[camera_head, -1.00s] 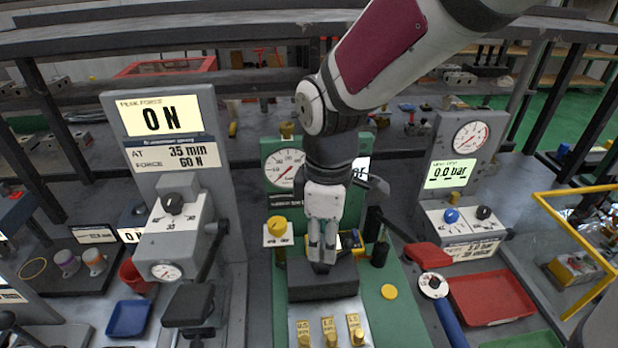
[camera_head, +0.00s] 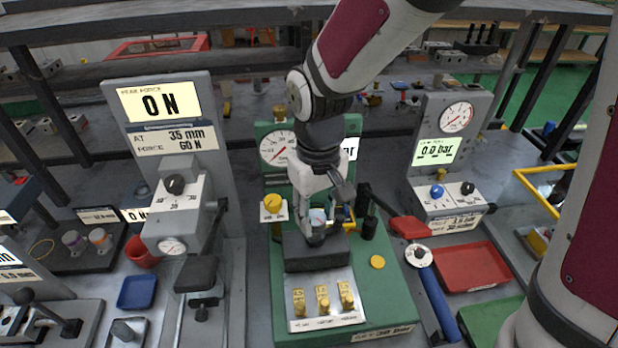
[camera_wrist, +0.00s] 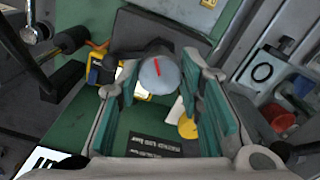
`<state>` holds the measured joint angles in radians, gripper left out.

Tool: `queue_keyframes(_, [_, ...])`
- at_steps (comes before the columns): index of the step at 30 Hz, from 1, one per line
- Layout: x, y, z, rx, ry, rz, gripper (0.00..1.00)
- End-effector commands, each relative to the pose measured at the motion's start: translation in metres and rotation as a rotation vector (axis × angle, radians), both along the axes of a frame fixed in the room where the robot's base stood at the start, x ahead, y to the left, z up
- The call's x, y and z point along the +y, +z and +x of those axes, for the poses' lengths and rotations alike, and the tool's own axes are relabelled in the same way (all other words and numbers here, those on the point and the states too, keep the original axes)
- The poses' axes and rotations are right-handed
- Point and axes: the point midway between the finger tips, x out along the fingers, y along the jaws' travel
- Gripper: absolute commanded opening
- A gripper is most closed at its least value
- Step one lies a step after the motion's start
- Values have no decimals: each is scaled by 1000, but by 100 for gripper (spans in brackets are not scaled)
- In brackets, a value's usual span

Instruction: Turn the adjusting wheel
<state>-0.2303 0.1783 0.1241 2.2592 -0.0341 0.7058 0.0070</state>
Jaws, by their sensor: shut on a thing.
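The adjusting wheel is a small pale grey-blue round knob (camera_wrist: 158,75) with a red line on top. In the head view the wheel (camera_head: 318,216) shows between my fingers, above a dark block (camera_head: 314,254) on the green test stand (camera_head: 372,300). My gripper (camera_head: 318,222) reaches down from above, its wrist turned. In the wrist view the teal finger pads of my gripper (camera_wrist: 160,82) stand on either side of the wheel, shut on it. The wheel's lower part is hidden. The red line tilts slightly off the picture's vertical.
On the green stand are a round dial gauge (camera_head: 278,148), a yellow knob (camera_head: 273,203), several yellow valves on a pale plate (camera_head: 325,318) and black posts beside the block. A grey force tester (camera_head: 170,120) stands left. A pressure unit (camera_head: 445,150) and red tray (camera_head: 468,267) stand right.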

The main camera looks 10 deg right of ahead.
Motion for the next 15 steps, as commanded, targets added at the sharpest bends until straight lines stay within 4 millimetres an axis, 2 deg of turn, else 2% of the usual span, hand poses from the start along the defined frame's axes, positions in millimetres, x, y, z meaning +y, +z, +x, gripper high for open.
queue_keyframes(6, [0,1,-1,1,-145,0,6])
queue_keyframes(15, [1,0,0,0,-255,0,6])
